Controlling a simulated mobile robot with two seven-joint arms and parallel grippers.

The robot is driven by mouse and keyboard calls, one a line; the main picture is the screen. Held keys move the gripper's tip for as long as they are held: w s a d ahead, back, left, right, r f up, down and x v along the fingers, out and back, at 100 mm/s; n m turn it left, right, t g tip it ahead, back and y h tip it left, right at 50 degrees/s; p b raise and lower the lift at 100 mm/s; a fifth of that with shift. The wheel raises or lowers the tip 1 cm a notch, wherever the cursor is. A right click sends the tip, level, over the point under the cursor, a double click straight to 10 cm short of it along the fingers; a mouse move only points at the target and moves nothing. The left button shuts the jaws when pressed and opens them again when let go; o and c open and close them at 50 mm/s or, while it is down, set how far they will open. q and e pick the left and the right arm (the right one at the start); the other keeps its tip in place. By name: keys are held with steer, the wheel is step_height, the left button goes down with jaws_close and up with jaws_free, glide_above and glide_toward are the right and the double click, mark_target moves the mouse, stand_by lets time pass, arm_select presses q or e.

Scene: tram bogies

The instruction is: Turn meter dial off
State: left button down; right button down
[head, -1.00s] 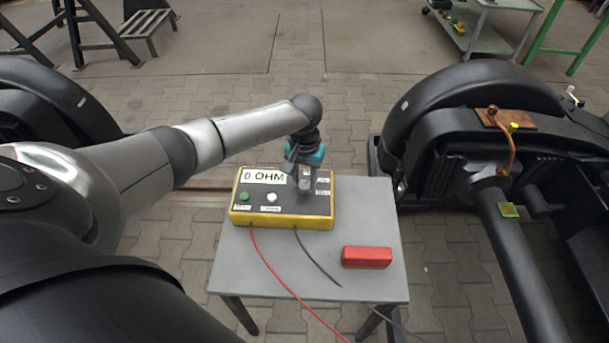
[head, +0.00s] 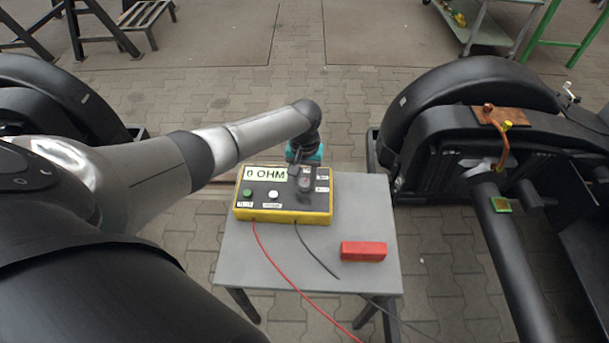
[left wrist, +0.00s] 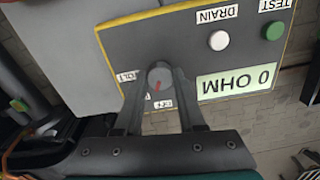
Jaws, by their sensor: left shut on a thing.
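The meter (head: 283,214) is a yellow box with a dark top panel on a small grey table. Its display (head: 266,174) reads "0 OHM". My right gripper is in neither view.
A green button (head: 247,192) and a white button (head: 273,194) sit on the panel. A red block (head: 363,251) lies on the grey table (head: 300,277). Red and black cables run from the meter over the front edge. Dark bogies stand left and right.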

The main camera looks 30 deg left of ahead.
arm_select(q)
steer(key=shift+r+n+p, duration=0.1)
steer(key=shift+n+p, duration=0.5)
steer(key=shift+p, duration=0.25)
steer(key=shift+n+p, duration=0.65)
steer(key=shift+n, duration=0.35)
steer(key=shift+n+p, duration=0.6)
steer(key=shift+n, duration=0.4)
steer(key=shift+n+p, duration=0.3)
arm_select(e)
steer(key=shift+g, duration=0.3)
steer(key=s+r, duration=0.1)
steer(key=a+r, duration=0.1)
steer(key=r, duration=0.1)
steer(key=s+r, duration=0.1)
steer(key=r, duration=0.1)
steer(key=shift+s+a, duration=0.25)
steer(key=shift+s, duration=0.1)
arm_select(q)
steer(key=c, duration=0.5)
jaws_free()
